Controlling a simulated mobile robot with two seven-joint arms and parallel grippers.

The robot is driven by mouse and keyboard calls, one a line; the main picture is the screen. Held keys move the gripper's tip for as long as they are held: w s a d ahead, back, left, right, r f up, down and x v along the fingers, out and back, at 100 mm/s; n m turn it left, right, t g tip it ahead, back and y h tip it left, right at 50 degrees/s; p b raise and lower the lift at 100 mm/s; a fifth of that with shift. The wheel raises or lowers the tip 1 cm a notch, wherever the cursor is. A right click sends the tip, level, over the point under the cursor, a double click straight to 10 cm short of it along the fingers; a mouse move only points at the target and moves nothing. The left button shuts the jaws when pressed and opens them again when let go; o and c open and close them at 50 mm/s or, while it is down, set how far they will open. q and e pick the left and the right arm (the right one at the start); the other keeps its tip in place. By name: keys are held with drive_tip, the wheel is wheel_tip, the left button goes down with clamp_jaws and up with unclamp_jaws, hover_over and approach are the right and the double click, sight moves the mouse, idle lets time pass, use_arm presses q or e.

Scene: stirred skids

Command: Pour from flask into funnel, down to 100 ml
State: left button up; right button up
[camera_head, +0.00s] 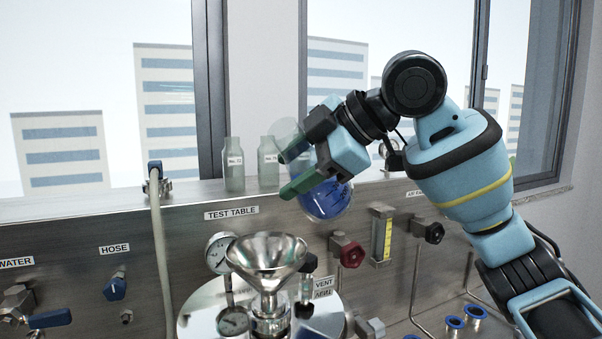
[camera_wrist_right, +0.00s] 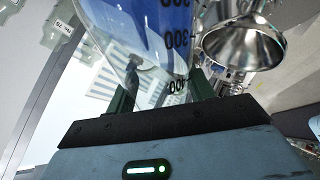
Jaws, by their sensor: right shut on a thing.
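My right gripper (camera_head: 291,170) is shut on the clear flask (camera_head: 328,203), which holds blue liquid and stands up off the panel, behind and above the funnel. The flask looks tilted, with its blue part low and a clear part at upper left; the fingers hide its middle. My left gripper is not in view.
Two labelled bottles (camera_head: 234,170) stand on the ledge behind the gripper. A pressure gauge (camera_head: 220,252) is beside the funnel. A red valve knob (camera_head: 351,254) and a yellow level gauge (camera_head: 383,238) are on the steel panel at right. A hose (camera_head: 158,240) hangs at left.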

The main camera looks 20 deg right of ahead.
sight(301, 202)
drive_tip(key=shift+d, duration=0.1)
idle(0.4)
drive_tip(key=shift+w+d+f+n+t+h, duration=0.1)
drive_tip(key=shift+f+n+t+h, duration=0.2)
drive_tip(key=shift+f+h, duration=0.1)
drive_tip(key=shift+d+f+n+h, duration=0.15)
drive_tip(key=shift+f+n+h, duration=0.15)
drive_tip(key=shift+f, duration=0.15)
drive_tip(key=shift+f, duration=0.1)
idle(0.5)
drive_tip(key=shift+w+d+f+h, duration=0.1)
drive_tip(key=shift+f+h, duration=0.15)
drive_tip(key=shift+h, duration=0.05)
drive_tip(key=shift+t, duration=0.4)
drive_tip(key=shift+f+n, duration=0.2)
drive_tip(key=shift+n, duration=0.1)
drive_tip(key=shift+w+d+f+h, duration=0.1)
drive_tip(key=shift+f+h, duration=0.2)
